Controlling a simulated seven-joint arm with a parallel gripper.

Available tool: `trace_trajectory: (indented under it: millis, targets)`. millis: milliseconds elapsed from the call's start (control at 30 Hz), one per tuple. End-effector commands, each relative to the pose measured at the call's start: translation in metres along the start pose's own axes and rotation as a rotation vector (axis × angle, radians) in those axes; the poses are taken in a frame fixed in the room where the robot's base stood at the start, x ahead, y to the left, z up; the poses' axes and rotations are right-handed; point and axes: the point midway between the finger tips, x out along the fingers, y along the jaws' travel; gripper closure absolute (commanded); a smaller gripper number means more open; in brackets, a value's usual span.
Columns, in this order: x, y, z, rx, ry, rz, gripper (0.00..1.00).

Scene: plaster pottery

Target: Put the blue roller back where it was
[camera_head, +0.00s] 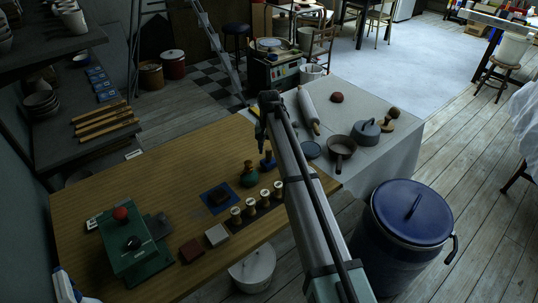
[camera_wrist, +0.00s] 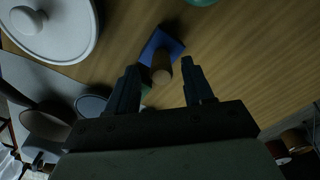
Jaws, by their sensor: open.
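The blue roller, as I take it, is a small blue piece (camera_head: 267,162) standing near the right edge of the wooden table, just right of a green vase (camera_head: 249,176). In the wrist view it shows as a blue square part (camera_wrist: 158,44) with a brownish upright handle (camera_wrist: 161,70). My gripper (camera_head: 262,137) is above it with the jaws open. In the wrist view the handle end lies between the two fingertips (camera_wrist: 159,68), apart from both. How far the fingers are above it I cannot tell.
A blue mat (camera_head: 207,190) with a dark block lies left of the vase. Several pale spools (camera_head: 250,207) stand in a row in front of it. A green box (camera_head: 133,250) stands at front left. A grey table (camera_head: 375,90) with pans adjoins at right. The table's back left is clear.

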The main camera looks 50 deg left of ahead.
Motion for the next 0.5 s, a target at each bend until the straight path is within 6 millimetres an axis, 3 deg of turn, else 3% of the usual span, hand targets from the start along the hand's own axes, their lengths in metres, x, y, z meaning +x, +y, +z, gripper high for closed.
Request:
trace_trajectory:
  millis: [300, 500]
  targets:
    - [-0.061, 0.0, -0.001, 0.0, 0.003, -0.001, 0.48]
    - [-0.082, 0.0, -0.001, 0.0, 0.003, -0.001, 0.48]
